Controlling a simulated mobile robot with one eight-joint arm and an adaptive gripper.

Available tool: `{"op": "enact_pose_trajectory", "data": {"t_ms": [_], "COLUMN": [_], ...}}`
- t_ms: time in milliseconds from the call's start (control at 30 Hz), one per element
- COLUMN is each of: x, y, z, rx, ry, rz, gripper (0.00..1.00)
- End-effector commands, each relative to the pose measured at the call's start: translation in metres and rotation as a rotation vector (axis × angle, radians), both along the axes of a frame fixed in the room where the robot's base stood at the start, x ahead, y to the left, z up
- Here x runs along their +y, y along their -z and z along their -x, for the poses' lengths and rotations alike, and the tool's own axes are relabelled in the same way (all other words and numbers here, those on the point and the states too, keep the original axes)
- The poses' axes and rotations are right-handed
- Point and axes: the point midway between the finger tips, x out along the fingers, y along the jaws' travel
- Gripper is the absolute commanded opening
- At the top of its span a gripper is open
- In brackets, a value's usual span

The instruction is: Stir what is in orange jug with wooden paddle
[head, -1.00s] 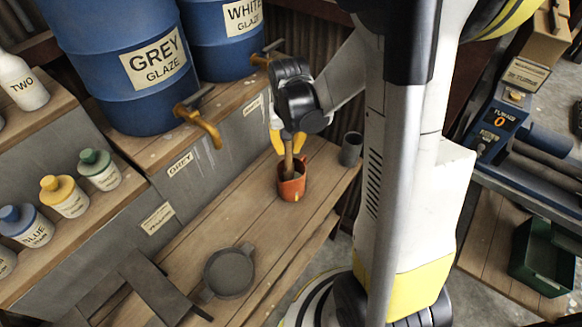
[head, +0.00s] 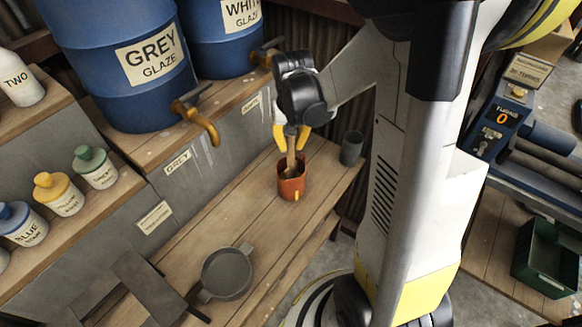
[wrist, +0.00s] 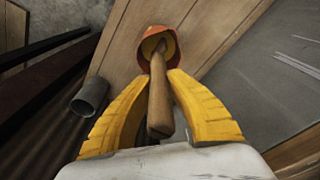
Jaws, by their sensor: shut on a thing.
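The orange jug (head: 291,188) stands upright on the wooden bench, and it also shows in the wrist view (wrist: 170,34). My gripper (head: 292,140) is above the jug, its yellow fingers shut on the handle of the wooden paddle (head: 291,158). In the wrist view the paddle (wrist: 159,100) runs from between the fingers (wrist: 160,125) down into the jug. The paddle's lower end is inside the jug and hidden by its wall. Something brownish shows at the jug's mouth, too small to make out well.
A grey cup (head: 351,147) stands right of the jug. A round grey pan (head: 227,273) lies on the bench at the front left. Blue glaze barrels (head: 150,62) with taps (head: 200,120) stand on the shelf behind. Several glaze bottles (head: 58,194) line the left shelf.

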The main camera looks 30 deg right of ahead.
Motion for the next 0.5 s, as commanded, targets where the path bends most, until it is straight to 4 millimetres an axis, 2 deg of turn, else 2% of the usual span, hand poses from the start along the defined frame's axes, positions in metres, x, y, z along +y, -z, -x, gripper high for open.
{"op": "enact_pose_trajectory", "data": {"t_ms": [267, 500], "x": [0.000, 0.000], "y": [-0.002, -0.025], "z": [0.000, 0.000], "rx": [0.000, 0.000], "ry": [0.000, 0.000], "rz": [0.000, 0.000], "gripper": [0.00, 0.00]}}
